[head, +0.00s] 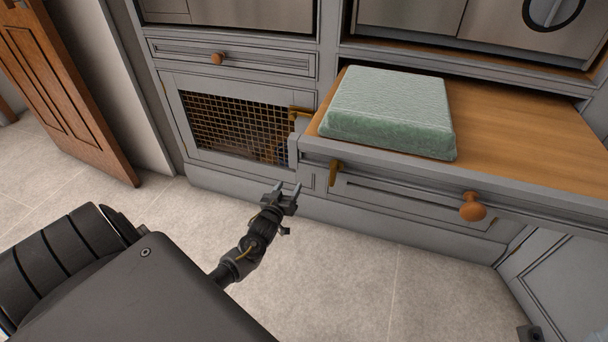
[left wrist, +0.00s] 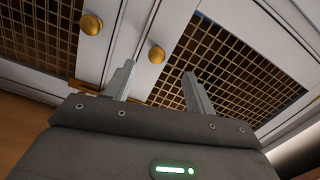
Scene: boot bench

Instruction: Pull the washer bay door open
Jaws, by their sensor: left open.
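In the head view, a low grey-framed door with brass mesh (head: 240,130) sits at the lower left of the grey cabinet and looks shut. I cannot tell for certain that it is the washer bay door. My left gripper (head: 287,188) is open and empty, low in front of the cabinet, below and right of this mesh. The left wrist view shows two pale mesh doors side by side, one of them the right mesh door (left wrist: 235,72). A round brass knob (left wrist: 156,54) appears between my open fingers, apart from them. A second brass knob (left wrist: 91,25) is farther left.
A wooden bench top (head: 520,120) juts out at the right with a green cushion (head: 390,105) on it. A drawer with a wooden knob (head: 473,207) is below. A brown wooden door (head: 65,90) stands at the left. The tiled floor (head: 340,270) in front is clear.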

